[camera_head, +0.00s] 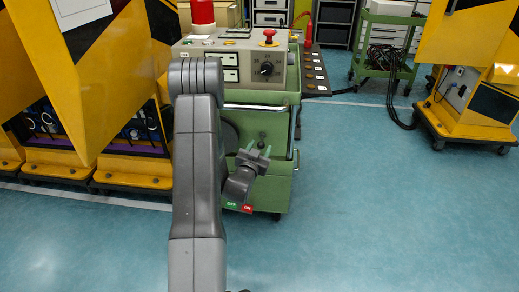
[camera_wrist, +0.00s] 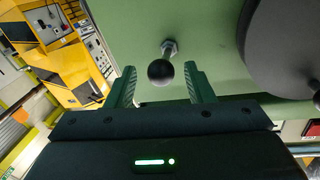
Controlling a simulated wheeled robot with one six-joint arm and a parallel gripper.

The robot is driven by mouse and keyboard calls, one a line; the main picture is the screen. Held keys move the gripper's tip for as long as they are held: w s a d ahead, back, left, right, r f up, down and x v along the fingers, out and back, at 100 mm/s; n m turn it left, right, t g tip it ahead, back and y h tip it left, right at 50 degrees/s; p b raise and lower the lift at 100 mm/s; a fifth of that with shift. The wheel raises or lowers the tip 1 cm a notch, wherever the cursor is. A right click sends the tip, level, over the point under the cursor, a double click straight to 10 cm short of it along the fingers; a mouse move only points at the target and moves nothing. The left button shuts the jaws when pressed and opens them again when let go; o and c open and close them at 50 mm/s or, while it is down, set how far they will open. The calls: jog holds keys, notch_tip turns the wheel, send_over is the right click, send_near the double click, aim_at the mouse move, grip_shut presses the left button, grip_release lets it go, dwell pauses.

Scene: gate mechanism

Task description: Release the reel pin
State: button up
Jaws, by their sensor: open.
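The reel pin shows in the wrist view as a black ball knob (camera_wrist: 160,73) on a short metal stem, which comes out of a green panel (camera_wrist: 215,35). My gripper (camera_wrist: 160,88) is open, with one green finger on each side of the knob. The knob appears between the fingers with a gap on both sides; I cannot tell how deep it sits between them. In the head view my gripper (camera_head: 259,149) is in front of the green cabinet (camera_head: 284,180), just below a small dark knob (camera_head: 262,134).
A dark round reel (camera_wrist: 290,50) is beside the pin, partly behind my arm in the head view (camera_head: 230,137). A control panel (camera_head: 236,72) with a red button (camera_head: 269,38) tops the cabinet. A handle bar (camera_head: 257,107) crosses its front.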

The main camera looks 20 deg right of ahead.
jog(key=v, duration=1.3)
jog(key=shift+s+a+p, duration=0.25)
jog(key=shift+s+p, duration=0.05)
jog(key=shift+s, duration=0.05)
